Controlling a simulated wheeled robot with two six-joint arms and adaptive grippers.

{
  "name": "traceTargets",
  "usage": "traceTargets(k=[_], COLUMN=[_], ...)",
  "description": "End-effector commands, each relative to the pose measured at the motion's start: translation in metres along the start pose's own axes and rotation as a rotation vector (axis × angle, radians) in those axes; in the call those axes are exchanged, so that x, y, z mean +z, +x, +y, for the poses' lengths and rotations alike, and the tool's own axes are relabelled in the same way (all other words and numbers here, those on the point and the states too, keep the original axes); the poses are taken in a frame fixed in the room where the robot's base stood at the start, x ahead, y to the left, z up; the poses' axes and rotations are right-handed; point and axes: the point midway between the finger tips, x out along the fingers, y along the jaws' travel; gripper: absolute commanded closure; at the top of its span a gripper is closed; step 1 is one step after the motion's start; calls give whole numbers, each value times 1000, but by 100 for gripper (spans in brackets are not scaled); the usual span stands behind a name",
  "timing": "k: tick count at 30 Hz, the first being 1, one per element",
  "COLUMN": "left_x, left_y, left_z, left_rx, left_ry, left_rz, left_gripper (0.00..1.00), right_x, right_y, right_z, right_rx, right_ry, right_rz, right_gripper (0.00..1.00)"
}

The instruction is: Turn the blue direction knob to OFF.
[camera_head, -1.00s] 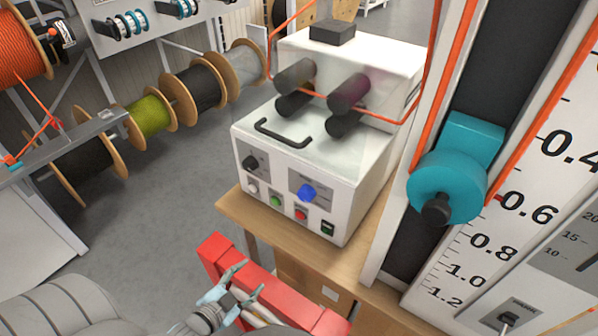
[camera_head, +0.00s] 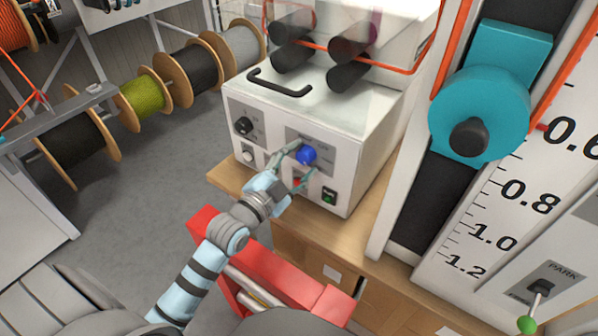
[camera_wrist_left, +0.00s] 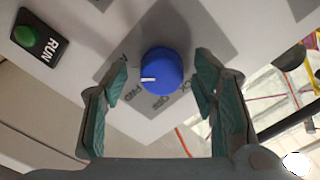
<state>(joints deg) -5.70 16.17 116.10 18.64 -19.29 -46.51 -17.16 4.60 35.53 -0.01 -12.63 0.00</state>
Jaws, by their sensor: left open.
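The blue knob (camera_head: 306,155) is on a grey label plate on the white machine's front panel. In the left wrist view the knob (camera_wrist_left: 161,72) shows a white pointer mark toward its left side. Printed words surround it, tilted and only partly readable; one looks like FWD. My left gripper (camera_head: 304,160) is at the panel with its fingers open on either side of the knob. In the left wrist view gaps show between the knob and both green finger pads, so it is not gripped. My right gripper is not in view.
A black knob (camera_head: 243,125) and a white button (camera_head: 248,155) are left on the panel. A green switch (camera_head: 329,196) is at lower right. A green RUN button (camera_wrist_left: 28,36) shows in the wrist view. The teal block (camera_head: 480,113) and scale board stand right of the machine.

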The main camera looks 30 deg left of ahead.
Motion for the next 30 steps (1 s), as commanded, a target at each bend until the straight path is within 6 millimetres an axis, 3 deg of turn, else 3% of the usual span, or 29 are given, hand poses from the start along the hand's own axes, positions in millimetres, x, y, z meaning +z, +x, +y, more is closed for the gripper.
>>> traceTargets(k=[8, 17, 30], left_x=[-1, -1, -2], left_y=[3, 3, 3], left_z=[-1, -1, -2], left_rx=[1, 1, 1], left_ry=[-1, -1, -83], left_rz=[-1, -1, -2], left_gripper=[46, 94, 95], right_x=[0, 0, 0], right_y=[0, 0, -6], right_z=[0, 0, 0], right_rx=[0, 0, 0], right_ry=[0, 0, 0], right_rz=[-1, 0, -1], right_gripper=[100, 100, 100])
